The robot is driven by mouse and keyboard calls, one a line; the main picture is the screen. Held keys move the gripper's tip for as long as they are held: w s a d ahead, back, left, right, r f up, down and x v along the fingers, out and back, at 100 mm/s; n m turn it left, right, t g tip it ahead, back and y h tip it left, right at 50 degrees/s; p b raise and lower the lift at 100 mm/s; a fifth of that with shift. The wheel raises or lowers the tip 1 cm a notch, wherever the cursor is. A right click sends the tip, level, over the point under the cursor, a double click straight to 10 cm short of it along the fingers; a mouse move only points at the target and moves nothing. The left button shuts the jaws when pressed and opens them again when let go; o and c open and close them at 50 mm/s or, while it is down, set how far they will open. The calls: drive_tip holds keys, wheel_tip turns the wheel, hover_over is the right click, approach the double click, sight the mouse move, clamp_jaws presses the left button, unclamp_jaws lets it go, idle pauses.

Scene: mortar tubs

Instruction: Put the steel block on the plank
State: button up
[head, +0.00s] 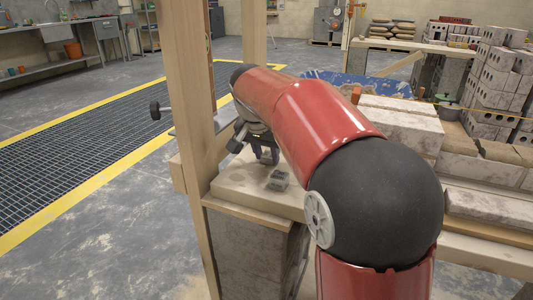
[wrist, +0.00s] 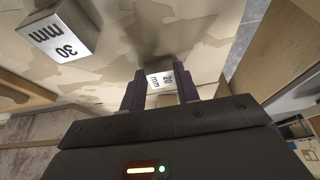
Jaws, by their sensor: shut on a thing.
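My gripper (head: 266,157) is over a pale plank-like board (head: 232,187) in the head view, partly hidden by my arm. In the wrist view my gripper (wrist: 160,88) is shut on a small grey block (wrist: 160,78) marked "20 mm", which sits between the two dark fingers. I cannot tell whether this block touches the board below. A larger grey metal block (wrist: 65,30) marked "30 mm" lies on the board, up and left of the fingers; it also shows in the head view as a small grey block (head: 278,180). The board has pale stains.
A wooden post (head: 188,120) stands close to the left of the board. Stacked pale blocks (head: 400,125) stand to the right, behind my arm. A blue sheet (head: 350,82) lies behind. The floor grating (head: 80,150) at left is clear.

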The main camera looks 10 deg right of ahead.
drive_tip(key=shift+f, duration=0.1)
drive_tip(key=o, duration=1.1)
drive_tip(key=p+v, duration=0.3)
drive_tip(key=v, duration=0.9)
drive_tip(key=s+d+f+n+y, duration=0.1)
drive_tip(key=s+f+n, duration=0.1)
drive_tip(key=s+f, duration=0.3)
drive_tip(key=s+d+f+n+t+y, duration=0.1)
drive_tip(key=s+f, duration=0.4)
drive_tip(key=s, duration=0.6)
drive_tip(key=s+d+f+n, duration=0.1)
drive_tip(key=s+f+n, duration=0.3)
drive_tip(key=s, duration=0.5)
drive_tip(key=shift+d+f+t+y+b, duration=0.2)
drive_tip(key=shift+f+t+y+b, duration=0.15)
drive_tip(key=shift+f, duration=0.55)
